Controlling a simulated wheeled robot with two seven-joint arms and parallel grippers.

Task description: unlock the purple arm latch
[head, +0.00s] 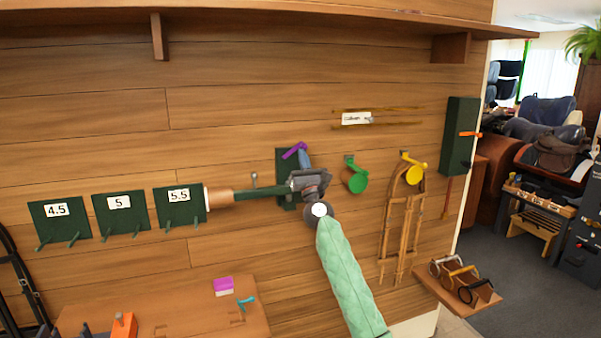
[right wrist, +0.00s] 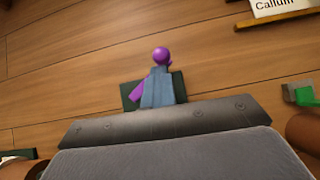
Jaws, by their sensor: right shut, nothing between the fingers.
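The purple latch (head: 294,151) is on a dark green wall plate (head: 284,170) in the middle of the head view. It slants, with its upper end to the right. A dark green bar (head: 262,192) with a wooden end points left from near the plate. My right gripper (head: 304,156) is shut and empty, with its blue-grey fingers right at the latch. In the right wrist view, the latch's round purple end (right wrist: 161,54) shows just beyond the fingertips (right wrist: 159,72). A purple piece (right wrist: 137,93) shows left of them. I cannot tell whether they touch. My left gripper is out of view.
A green latch-like part (head: 354,178) and a yellow one (head: 414,172) are on the wall to the right. Number plates (head: 180,214) hang to the left. A wooden shelf (head: 240,22) runs above. A table (head: 190,300) stands below left, with a magenta box (head: 223,286).

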